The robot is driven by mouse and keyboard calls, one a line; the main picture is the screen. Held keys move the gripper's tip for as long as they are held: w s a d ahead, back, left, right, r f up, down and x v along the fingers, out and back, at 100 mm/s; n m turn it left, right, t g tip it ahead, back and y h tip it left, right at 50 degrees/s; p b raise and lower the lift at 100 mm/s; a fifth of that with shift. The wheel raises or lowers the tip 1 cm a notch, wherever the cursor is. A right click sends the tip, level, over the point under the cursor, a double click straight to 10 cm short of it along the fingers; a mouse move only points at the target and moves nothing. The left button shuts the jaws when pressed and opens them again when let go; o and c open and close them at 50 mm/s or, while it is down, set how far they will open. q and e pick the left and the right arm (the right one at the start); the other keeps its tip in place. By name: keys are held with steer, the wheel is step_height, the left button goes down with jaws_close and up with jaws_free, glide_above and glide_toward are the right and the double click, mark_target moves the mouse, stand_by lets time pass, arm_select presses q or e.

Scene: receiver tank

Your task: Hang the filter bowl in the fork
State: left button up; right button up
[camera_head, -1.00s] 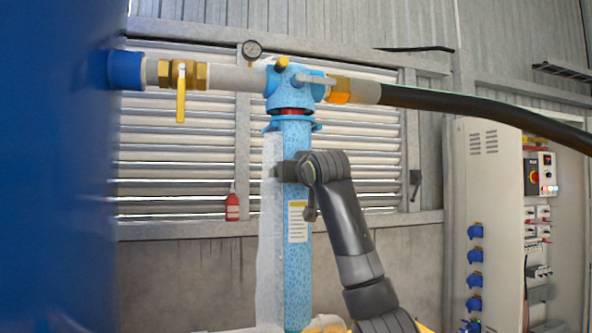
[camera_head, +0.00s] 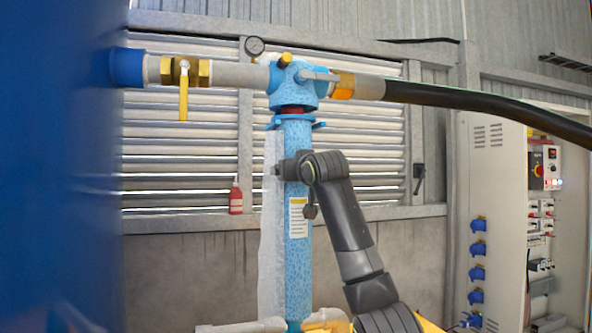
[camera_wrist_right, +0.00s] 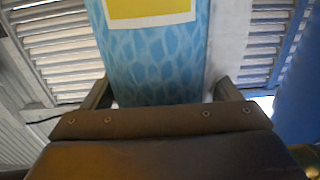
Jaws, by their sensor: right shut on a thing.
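The filter bowl (camera_head: 299,255) is a long blue speckled cylinder with a white and yellow label. It hangs upright under the blue filter head (camera_head: 293,86), and a dark red band shows between them. My right gripper (camera_head: 283,170) is shut around the bowl's upper part, above the label. In the right wrist view the bowl (camera_wrist_right: 155,65) lies between the two fingers, its label at the top edge. I cannot make out the fork for certain; pale pieces show by the bowl's lower end. My left gripper is not in view.
A black hose (camera_head: 450,96) runs right from the head. A large blue tank (camera_head: 55,180) fills the left side. A red bottle (camera_head: 236,199) stands on the ledge.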

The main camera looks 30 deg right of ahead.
steer(key=shift+s, duration=0.15)
stand_by(1.2)
steer(key=o, duration=1.3)
steer(key=shift+o, duration=1.2)
steer(key=shift+a, duration=0.1)
steer(key=shift+o, duration=0.2)
steer(key=shift+s+a, duration=0.1)
steer(key=shift+s, duration=0.15)
steer(key=shift+w+f, duration=0.1)
steer(key=shift+f, duration=0.35)
steer(key=shift+s+f+b, duration=0.15)
steer(key=shift+s+b, duration=0.2)
steer(key=shift+b, duration=0.55)
steer(key=b+v, duration=0.6)
steer(key=v, duration=0.4)
steer(key=shift+r, duration=0.35)
